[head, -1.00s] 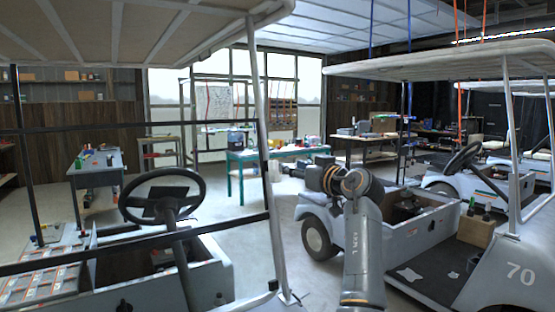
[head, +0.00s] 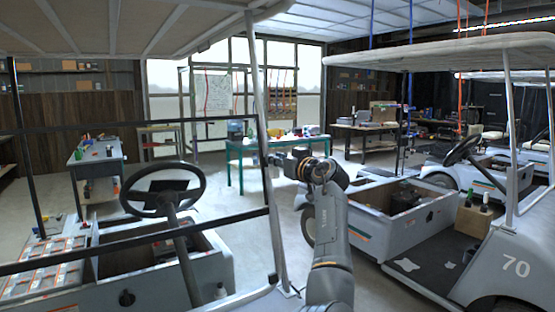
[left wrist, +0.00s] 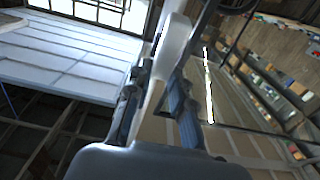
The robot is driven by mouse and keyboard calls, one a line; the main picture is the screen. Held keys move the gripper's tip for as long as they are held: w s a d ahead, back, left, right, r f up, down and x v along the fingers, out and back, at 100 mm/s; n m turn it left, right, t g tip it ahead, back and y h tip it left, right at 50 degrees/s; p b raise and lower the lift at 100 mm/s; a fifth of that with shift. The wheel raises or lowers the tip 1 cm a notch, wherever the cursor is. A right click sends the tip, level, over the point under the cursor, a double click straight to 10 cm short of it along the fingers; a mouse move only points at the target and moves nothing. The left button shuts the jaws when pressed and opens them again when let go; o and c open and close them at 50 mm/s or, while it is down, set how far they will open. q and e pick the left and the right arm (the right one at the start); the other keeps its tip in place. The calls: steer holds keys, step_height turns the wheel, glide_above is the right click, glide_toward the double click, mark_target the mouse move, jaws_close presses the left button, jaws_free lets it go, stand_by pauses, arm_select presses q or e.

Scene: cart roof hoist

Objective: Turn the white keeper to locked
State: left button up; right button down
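My left gripper (head: 275,159) is at the middle of the head view, pointing left, close to the pale roof post (head: 262,120) of the near cart. In the left wrist view its two dark fingers (left wrist: 160,82) stand apart, with a pale, post-like bar (left wrist: 176,38) running up between them. I cannot tell whether the fingers touch the bar. I cannot make out the white keeper as a separate part in either view, nor its setting. My right gripper is not in view.
The near cart has a steering wheel (head: 162,189), dark cross rails and a roof (head: 130,30) overhead. Another cart, marked 70 (head: 515,268), stands to the right. A teal-legged table (head: 236,150) is behind. Open floor (head: 245,225) lies between the carts.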

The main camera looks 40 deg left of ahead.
arm_select(q)
jaws_close()
steer(key=m+p, duration=0.1)
steer(key=m, duration=0.1)
steer(key=m+t+p, duration=0.1)
steer(key=m+p, duration=0.1)
steer(key=m, duration=0.1)
steer(key=shift+w+r+h, duration=0.15)
steer(key=shift+r+h, duration=0.05)
steer(key=shift+h, duration=0.2)
steer(key=m+p, duration=0.4)
steer(key=m+t+h+p, duration=0.1)
steer(key=m+p, duration=0.3)
steer(key=p, duration=0.1)
steer(key=m+h+p, duration=0.1)
steer(key=m+p, duration=0.3)
steer(key=p, duration=0.1)
steer(key=shift+w+d+f+m+t, duration=0.2)
steer(key=shift+w+m+t, duration=0.1)
steer(key=shift+m, duration=0.1)
steer(key=shift+f+m+h+p, duration=0.3)
steer(key=shift+m+p, duration=0.6)
steer(key=shift+p, duration=0.35)
steer(key=shift+f+m, duration=0.1)
steer(key=shift+m, duration=0.2)
